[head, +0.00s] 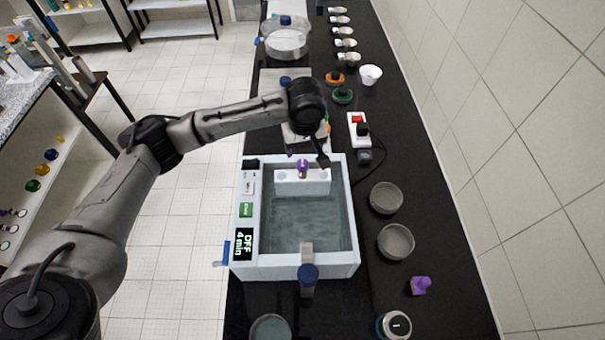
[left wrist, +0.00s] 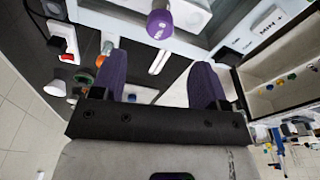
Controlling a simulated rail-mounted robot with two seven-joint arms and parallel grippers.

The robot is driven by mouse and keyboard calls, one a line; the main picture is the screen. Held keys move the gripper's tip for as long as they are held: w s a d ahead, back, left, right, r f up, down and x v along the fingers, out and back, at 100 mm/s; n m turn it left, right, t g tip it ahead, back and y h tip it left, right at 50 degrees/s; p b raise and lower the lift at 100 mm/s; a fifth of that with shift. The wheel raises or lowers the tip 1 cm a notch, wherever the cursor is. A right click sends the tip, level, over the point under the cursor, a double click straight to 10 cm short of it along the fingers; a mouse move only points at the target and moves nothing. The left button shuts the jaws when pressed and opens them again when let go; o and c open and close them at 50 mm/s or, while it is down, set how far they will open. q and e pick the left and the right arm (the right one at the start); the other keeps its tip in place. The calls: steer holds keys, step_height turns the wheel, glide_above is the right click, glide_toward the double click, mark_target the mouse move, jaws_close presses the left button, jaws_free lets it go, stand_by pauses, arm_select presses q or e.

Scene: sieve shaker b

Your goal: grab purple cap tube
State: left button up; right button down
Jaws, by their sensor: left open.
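The purple cap tube (head: 302,168) stands upright in a white rack (head: 289,183) at the far end of the water bath. In the left wrist view its purple cap (left wrist: 159,24) shows just beyond the fingertips, roughly centred between them. My left gripper (head: 322,158) hangs over the far right rim of the bath, close to the tube but apart from it. In the left wrist view its two purple fingers (left wrist: 160,66) are spread with nothing between them. My right gripper is not in view.
The water bath (head: 353,235) stands on a black counter. A blue-capped tube (head: 308,275) is at its near end. Grey dishes (head: 395,242), a purple item (head: 420,286) and a power strip (head: 357,130) lie to the right. A tiled wall (head: 520,150) bounds the right side.

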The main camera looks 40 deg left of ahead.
mark_target(302, 163)
arm_select(q)
steer(key=shift+w+a+f, duration=0.1)
steer(key=shift+a+f, duration=0.05)
steer(key=shift+f, duration=1.3)
steer(key=shift+w+a+f, duration=0.1)
steer(key=shift+f, duration=1.35)
steer(key=shift+w+a+f, duration=0.1)
steer(key=shift+a+f, duration=0.05)
steer(key=shift+f, duration=1.3)
steer(key=shift+s, duration=0.1)
steer(key=c, duration=1)
